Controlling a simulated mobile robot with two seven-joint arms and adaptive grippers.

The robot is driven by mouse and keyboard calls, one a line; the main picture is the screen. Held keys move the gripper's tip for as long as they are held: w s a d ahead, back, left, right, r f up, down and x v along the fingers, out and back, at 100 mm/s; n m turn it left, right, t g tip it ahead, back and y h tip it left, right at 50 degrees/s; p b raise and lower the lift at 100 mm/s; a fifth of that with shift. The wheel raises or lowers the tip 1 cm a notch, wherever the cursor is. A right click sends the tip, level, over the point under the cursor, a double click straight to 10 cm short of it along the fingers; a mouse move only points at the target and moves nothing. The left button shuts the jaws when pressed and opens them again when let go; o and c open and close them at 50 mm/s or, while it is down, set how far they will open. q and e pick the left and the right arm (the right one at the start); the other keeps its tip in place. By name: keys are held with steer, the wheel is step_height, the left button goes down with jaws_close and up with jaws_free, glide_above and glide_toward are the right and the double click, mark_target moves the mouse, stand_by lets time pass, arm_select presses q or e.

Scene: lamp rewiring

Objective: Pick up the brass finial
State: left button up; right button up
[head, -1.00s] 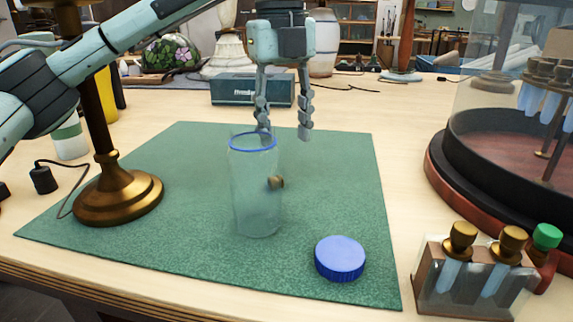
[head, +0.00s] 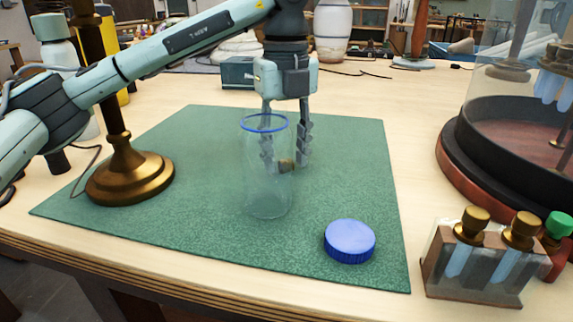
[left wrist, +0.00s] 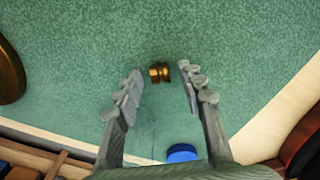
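The small brass finial (head: 287,165) is on the green mat, seen partly through the clear jar (head: 262,196) with a blue rim. My left gripper (head: 285,164) points down behind the jar, its fingers apart on either side of the finial in the head view. One finger shows through the glass. In the left wrist view the finial (left wrist: 159,72) lies centred between the open fingertips (left wrist: 160,72) and slightly beyond them, with gaps at both sides. My right gripper is not in view.
A blue lid (head: 349,241) lies on the mat (head: 190,222) at front right. A brass lamp stand (head: 130,180) stands at left. A rack of tubes (head: 480,262) and a round glass-covered case (head: 470,185) are at right. The mat right of the gripper is clear.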

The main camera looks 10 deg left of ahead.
arm_select(q)
jaws_close()
step_height(320, 180, up, 10)
steer(key=shift+p, duration=0.4)
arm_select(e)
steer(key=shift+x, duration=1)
arm_select(q)
steer(key=shift+r, duration=0.15)
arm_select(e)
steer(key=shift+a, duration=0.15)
